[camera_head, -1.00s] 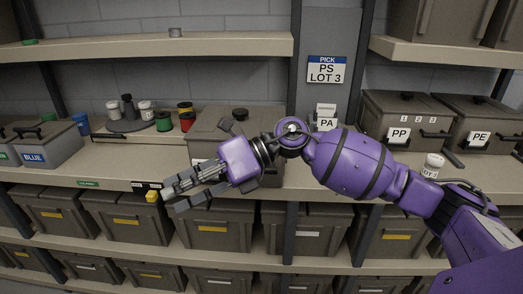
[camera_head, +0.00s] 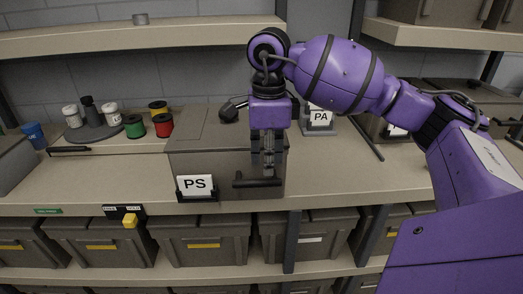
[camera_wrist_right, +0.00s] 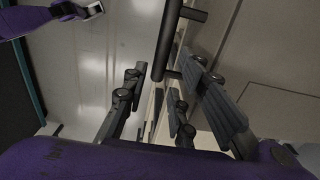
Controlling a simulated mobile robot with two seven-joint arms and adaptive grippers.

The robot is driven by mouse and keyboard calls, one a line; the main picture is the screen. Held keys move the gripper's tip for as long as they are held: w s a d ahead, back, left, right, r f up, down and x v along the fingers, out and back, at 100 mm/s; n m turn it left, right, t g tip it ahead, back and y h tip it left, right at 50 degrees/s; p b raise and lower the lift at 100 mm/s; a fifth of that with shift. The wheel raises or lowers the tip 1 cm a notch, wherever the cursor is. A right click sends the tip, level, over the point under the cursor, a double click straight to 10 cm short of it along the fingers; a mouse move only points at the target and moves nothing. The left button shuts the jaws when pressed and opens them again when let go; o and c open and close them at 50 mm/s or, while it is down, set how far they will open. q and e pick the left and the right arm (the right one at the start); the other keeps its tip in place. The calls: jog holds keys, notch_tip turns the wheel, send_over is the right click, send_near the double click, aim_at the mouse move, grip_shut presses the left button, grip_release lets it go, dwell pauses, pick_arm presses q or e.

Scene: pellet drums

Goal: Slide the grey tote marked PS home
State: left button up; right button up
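The grey tote marked PS (camera_head: 212,160) stands on the middle shelf, its front close to the shelf's front edge. Its white PS card (camera_head: 195,185) is at the lower left of the front, and a dark bar handle (camera_head: 243,183) is to the right of it. My right gripper (camera_head: 267,168) points down in front of the tote, at the handle's right part. In the right wrist view its fingers (camera_wrist_right: 165,108) are apart, with the dark handle bar (camera_wrist_right: 165,50) showing between and beyond them. I cannot tell whether they touch it. My left gripper is not seen in the head view.
Behind the tote's right side is a PA card (camera_head: 320,118). Left of the tote, a round tray (camera_head: 95,133) holds small jars, with green and red spools beside it. Lidded bins (camera_head: 200,242) fill the lower shelf.

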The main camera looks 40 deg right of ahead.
aim_at(266, 182)
notch_tip(266, 182, down, 3)
notch_tip(266, 182, down, 2)
jog(key=shift+w+f, duration=0.1)
jog(key=shift+f, duration=0.75)
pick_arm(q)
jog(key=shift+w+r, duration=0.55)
pick_arm(e)
jog(key=shift+f, duration=0.15)
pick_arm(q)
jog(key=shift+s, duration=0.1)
pick_arm(e)
jog(key=shift+c, duration=0.3)
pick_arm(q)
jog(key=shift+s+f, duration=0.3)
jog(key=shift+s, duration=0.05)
pick_arm(e)
grip_shut()
